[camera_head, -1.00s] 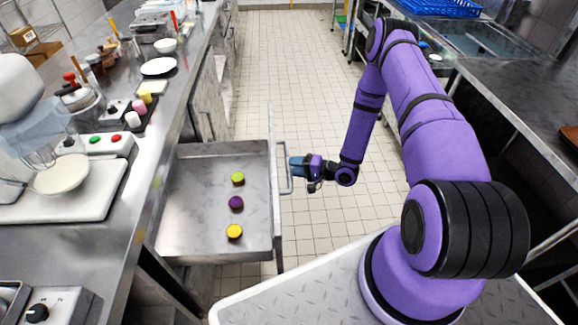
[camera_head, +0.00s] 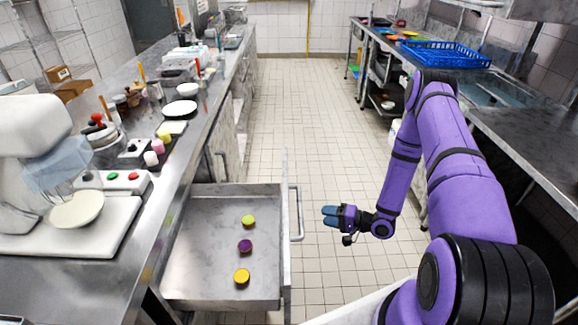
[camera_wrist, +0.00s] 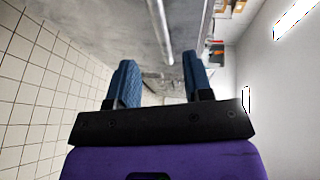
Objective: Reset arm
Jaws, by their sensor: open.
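My gripper (camera_head: 330,216) is open and empty in the head view. It hangs in the air to the right of the open drawer, apart from the drawer's handle (camera_head: 298,213). In the wrist view, the two blue fingers of my gripper (camera_wrist: 158,85) stand apart with nothing between them. My purple arm reaches in from the right. The open metal drawer (camera_head: 195,250) holds a green-topped piece (camera_head: 248,221), a purple piece (camera_head: 245,246) and a yellow-topped piece (camera_head: 242,277) in a rough line.
The left steel counter (camera_head: 150,235) carries a mixer (camera_head: 35,135), a bowl (camera_head: 77,210), a button box (camera_head: 112,181) and plates. A right counter (camera_head: 520,140) holds a blue crate (camera_head: 445,53). The tiled floor (camera_head: 310,120) between them is clear.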

